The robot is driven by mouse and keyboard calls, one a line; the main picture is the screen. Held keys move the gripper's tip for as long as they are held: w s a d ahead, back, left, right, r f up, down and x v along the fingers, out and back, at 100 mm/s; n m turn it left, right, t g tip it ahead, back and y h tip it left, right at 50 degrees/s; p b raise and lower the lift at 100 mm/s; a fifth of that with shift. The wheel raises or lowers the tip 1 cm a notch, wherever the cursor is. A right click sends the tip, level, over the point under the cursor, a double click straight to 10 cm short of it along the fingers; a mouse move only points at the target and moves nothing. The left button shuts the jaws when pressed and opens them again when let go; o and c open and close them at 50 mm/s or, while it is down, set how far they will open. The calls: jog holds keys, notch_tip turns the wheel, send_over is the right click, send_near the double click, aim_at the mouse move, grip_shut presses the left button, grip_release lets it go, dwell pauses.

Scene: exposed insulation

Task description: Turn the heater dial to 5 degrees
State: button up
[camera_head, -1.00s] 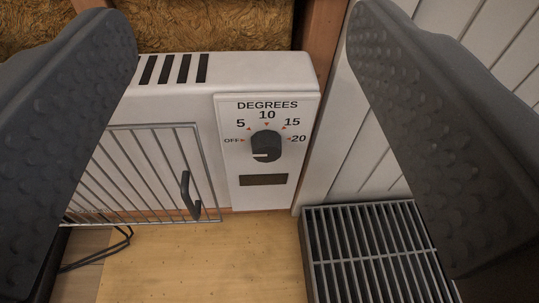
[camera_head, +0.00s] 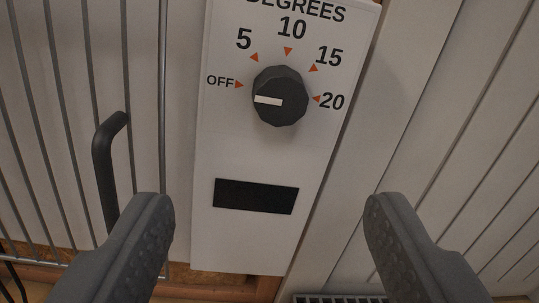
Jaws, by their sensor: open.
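The heater's dial (camera_head: 281,97) is a dark round knob on the white control panel (camera_head: 230,150). Its pale pointer mark (camera_head: 268,100) points left, a little below the OFF arrow (camera_head: 239,85). The 5 mark (camera_head: 244,39) is up and left of the dial, with 10, 15 and 20 running clockwise. The dark display (camera_head: 256,196) below the dial is blank. My gripper (camera_head: 270,205) is open and empty. Its two grey fingers are at the lower left and lower right, below the dial in the picture and apart from it.
A wire grille (camera_head: 61,120) with a black handle (camera_head: 104,160) is left of the panel, close to my left finger. White planked wall (camera_head: 440,150) is on the right. Part of a floor grate (camera_head: 335,299) shows at the bottom edge.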

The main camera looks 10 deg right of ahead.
aim_at(280, 101)
jog(key=shift+w+d+b, duration=0.25)
jog(key=shift+w+b, duration=0.05)
jog(key=shift+w, duration=2)
jog(key=shift+w+d+b, duration=0.25)
jog(key=shift+w+b, duration=0.1)
jog(key=shift+w, duration=1.9)
jog(key=shift+w+d+b, duration=0.25)
jog(key=shift+w+b, duration=0.05)
jog(key=shift+w, duration=2)
jog(key=c, duration=1)
